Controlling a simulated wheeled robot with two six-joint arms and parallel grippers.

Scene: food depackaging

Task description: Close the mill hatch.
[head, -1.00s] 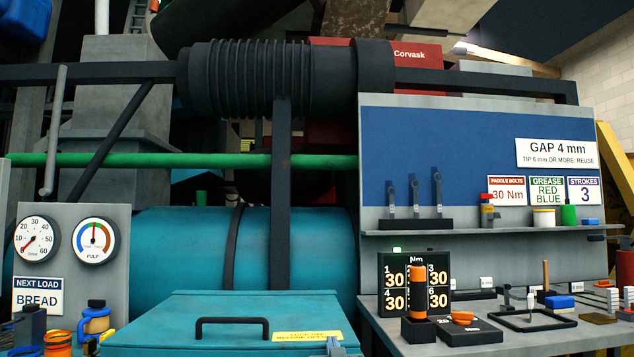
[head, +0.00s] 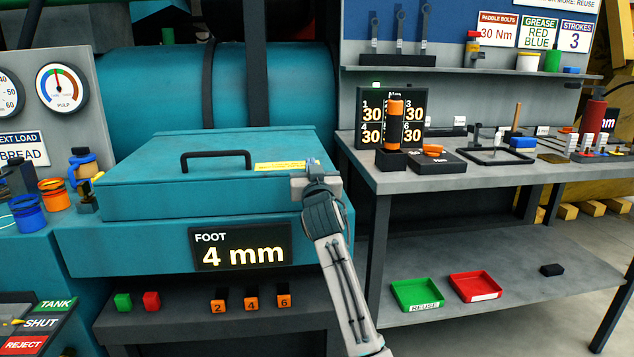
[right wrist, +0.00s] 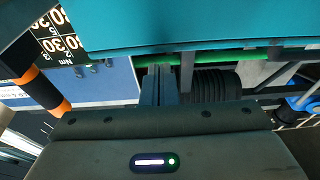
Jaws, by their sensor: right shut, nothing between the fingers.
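The mill hatch (head: 150,172) is a teal lid with a black bar handle (head: 216,158) and a yellow label (head: 288,167) at its front right. It looks lowered over the teal mill housing (head: 130,240); I cannot tell whether it is fully seated. My right gripper (head: 312,185) is at the lid's front right corner, shut and empty. I cannot tell whether it touches the lid. In the right wrist view its fingers (right wrist: 158,85) point toward a teal surface (right wrist: 190,30). My left gripper is not in view.
A grey workbench (head: 440,178) with an orange-handled tool (head: 394,125) stands close to the right. Orange and blue cups (head: 53,194) stand at the left. Below the lid are a "4 mm" display (head: 240,246) and a ledge with small coloured blocks (head: 218,303).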

